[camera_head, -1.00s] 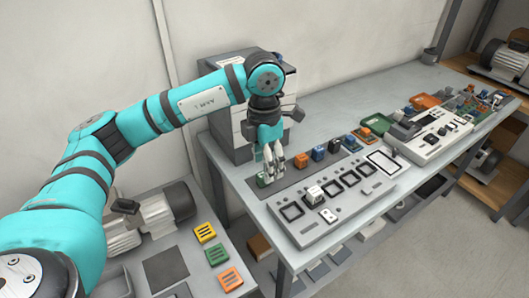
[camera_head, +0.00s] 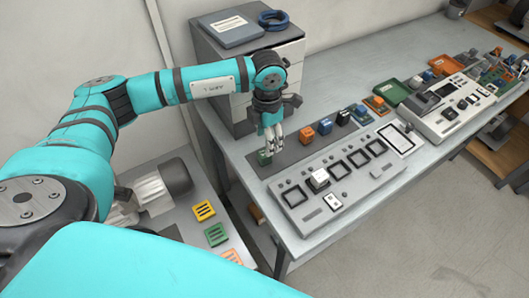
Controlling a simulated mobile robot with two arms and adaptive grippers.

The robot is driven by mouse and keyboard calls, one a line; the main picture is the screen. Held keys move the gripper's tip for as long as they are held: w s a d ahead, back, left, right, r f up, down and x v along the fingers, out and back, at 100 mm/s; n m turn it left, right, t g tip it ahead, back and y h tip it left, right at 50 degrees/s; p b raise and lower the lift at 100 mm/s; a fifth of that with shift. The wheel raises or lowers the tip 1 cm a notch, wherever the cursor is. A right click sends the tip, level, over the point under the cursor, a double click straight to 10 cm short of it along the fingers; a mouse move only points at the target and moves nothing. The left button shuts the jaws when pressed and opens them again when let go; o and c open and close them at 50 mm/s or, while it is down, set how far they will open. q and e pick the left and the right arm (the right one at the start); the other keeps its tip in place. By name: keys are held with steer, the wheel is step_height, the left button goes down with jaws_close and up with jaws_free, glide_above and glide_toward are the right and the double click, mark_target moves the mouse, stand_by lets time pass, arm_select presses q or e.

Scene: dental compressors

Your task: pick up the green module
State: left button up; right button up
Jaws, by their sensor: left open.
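The green module (camera_head: 264,158) is a small green block on the dark mat (camera_head: 290,148) at the left end of the long table. My left gripper (camera_head: 273,146) points down right beside it, with its fingers open. The fingertips partly cover the module, and I cannot tell whether they touch it. My right gripper is not in view.
Orange (camera_head: 306,135), blue (camera_head: 325,126) and dark (camera_head: 343,117) blocks stand in a row right of my gripper. A grey panel (camera_head: 308,218) with square frames and a white block (camera_head: 319,180) lies in front. A grey drawer cabinet (camera_head: 218,85) stands behind.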

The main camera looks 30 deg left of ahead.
mark_target(265, 157)
arm_select(q)
steer(key=shift+f, duration=0.65)
steer(key=shift+d+f+p, duration=0.1)
steer(key=shift+f+p, duration=0.15)
steer(key=shift+p, duration=0.1)
step_height(265, 157, down, 4)
steer(key=shift+r+p, duration=0.15)
steer(key=shift+p, duration=0.7)
steer(key=shift+d+f, duration=0.1)
steer(key=shift+f, duration=0.4)
steer(key=shift+c, duration=0.9)
steer(key=c, duration=0.5)
jaws_close()
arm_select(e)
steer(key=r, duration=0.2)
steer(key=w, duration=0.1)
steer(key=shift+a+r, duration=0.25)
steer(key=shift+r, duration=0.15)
